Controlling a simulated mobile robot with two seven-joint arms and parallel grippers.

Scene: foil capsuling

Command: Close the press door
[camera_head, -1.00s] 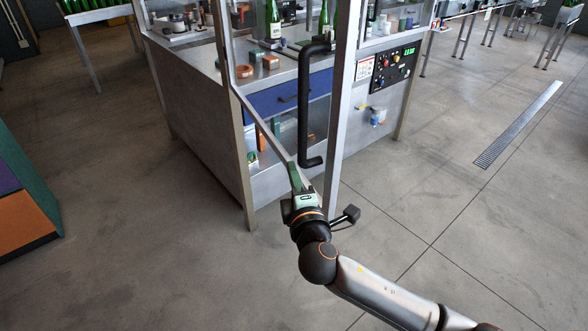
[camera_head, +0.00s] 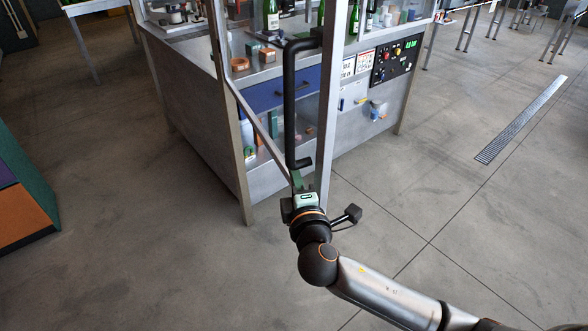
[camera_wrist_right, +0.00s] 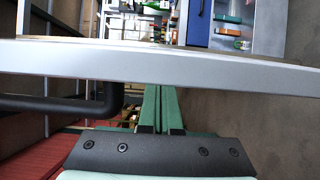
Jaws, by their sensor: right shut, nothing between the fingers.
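The press door is a grey metal frame standing ajar at the front of the press (camera_head: 190,110). Its lower rail (camera_head: 262,132) slants toward me, and its long black handle (camera_head: 290,110) hangs upright beside the right upright. My right gripper (camera_head: 297,180) is shut and empty at the near lower end of the door, just below the handle's lower end. In the right wrist view, the grey rail (camera_wrist_right: 150,65) crosses the picture and hides the tips of the green fingers (camera_wrist_right: 160,108). I cannot tell whether they touch it. The handle (camera_wrist_right: 70,102) is at left there. My left gripper is out of view.
Green bottles (camera_head: 270,18) and small blocks stand on the press top. A control panel (camera_head: 398,58) is on its right face. The floor around the press is clear, with a drain grate (camera_head: 520,120) at right.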

